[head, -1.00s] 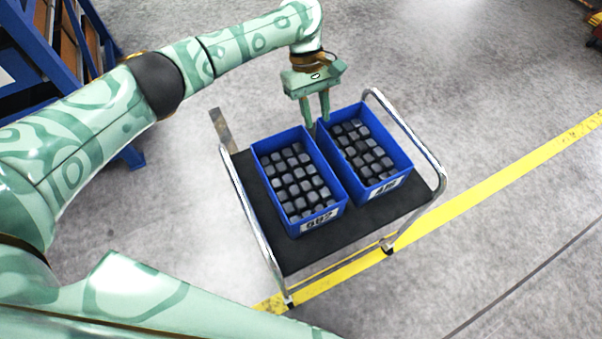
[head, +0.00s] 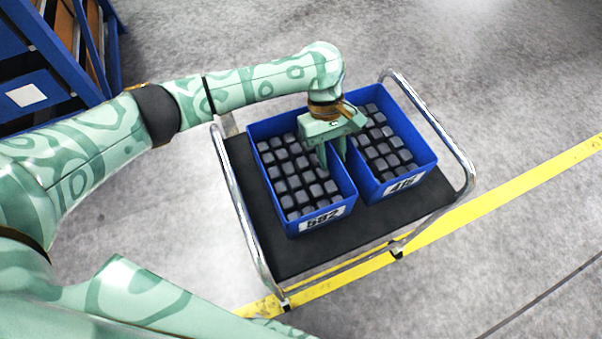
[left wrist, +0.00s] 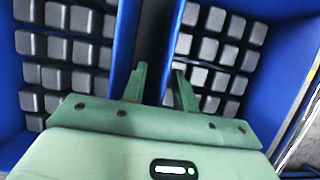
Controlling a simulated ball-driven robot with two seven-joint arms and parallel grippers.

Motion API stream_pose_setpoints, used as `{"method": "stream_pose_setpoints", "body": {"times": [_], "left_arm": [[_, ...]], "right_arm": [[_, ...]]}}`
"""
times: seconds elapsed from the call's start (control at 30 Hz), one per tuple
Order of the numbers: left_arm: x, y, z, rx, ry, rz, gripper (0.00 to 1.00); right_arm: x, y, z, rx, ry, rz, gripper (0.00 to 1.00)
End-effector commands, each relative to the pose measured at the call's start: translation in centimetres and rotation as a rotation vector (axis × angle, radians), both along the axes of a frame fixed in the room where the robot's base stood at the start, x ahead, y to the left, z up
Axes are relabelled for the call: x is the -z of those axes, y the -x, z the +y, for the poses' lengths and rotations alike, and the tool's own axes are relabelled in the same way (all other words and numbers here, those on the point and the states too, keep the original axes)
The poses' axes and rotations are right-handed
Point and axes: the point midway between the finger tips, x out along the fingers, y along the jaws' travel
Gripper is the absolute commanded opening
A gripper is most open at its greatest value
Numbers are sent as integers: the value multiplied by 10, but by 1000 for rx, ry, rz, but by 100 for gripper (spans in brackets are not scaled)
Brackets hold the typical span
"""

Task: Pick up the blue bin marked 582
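The blue bin marked 582 (head: 298,228) stands on the left of the cart, full of dark blocks. Its front label's middle digit is hard to read. My left gripper (head: 332,160) points down at this bin's right wall, near the gap between it and a second blue bin. Its two fingers are apart. Whether the fingertips touch a wall, I cannot tell. My right gripper is not in view.
The second blue bin (head: 398,187), marked 415, stands close on the right, also full of blocks. Both sit on a black cart deck (head: 290,258) with metal rails (head: 432,122) at its ends. A blue rack (head: 60,68) stands at upper left.

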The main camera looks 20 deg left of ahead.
Motion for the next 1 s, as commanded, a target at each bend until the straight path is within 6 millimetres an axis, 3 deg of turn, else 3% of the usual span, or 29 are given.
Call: {"method": "stream_pose_setpoints", "body": {"times": [0.17,0.27,0.3,1.0], "left_arm": [[-3,0,0,-1,1,-2,29],[-3,0,0,-1,1,-2,1],[-3,0,0,-1,1,-2,0],[-2,0,0,-1,1,-1,0]], "right_arm": [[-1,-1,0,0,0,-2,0],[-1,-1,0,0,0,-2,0],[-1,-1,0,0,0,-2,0],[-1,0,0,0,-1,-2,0]]}}
